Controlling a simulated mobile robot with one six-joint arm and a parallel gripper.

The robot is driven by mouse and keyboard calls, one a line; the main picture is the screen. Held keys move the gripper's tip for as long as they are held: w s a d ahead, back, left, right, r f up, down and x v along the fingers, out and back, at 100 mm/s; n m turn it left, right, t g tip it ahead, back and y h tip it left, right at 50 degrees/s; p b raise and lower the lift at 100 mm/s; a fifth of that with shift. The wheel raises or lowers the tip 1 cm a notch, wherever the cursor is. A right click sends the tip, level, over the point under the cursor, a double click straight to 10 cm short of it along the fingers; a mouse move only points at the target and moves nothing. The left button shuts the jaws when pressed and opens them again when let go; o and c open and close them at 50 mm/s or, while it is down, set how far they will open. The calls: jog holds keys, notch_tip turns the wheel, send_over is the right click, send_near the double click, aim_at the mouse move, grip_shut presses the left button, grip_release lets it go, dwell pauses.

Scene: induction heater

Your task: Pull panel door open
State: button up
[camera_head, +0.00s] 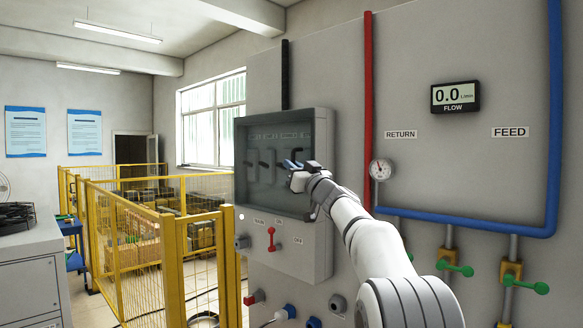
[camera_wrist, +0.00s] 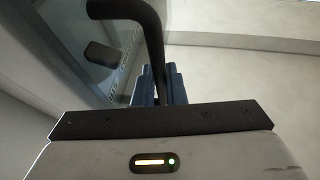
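The panel door (camera_head: 272,193) is a grey-framed, see-through door on the front of a grey wall cabinet. It looks closed, with switches and labels visible behind it. Its black bent handle (camera_head: 298,153) is on the door's right side. My gripper (camera_head: 292,163) is at this handle, reaching in from the right. In the wrist view the handle (camera_wrist: 151,30) curves down between the two dark blue fingers of my gripper (camera_wrist: 160,88). The fingers sit close on both sides and look shut on it. The handle's lower end is hidden by the gripper body.
Below the door are a red switch (camera_head: 272,239) and knobs. A red pipe (camera_head: 368,100), a gauge (camera_head: 380,169) and a blue pipe (camera_head: 470,225) run on the wall to the right. A yellow fence (camera_head: 173,262) stands at left.

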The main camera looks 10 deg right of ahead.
grip_shut()
jog(key=shift+a, duration=0.3)
jog(key=shift+s+d, duration=0.1)
jog(key=shift+d, duration=0.1)
jog(key=shift+f+b, duration=0.1)
jog(key=shift+b, duration=0.35)
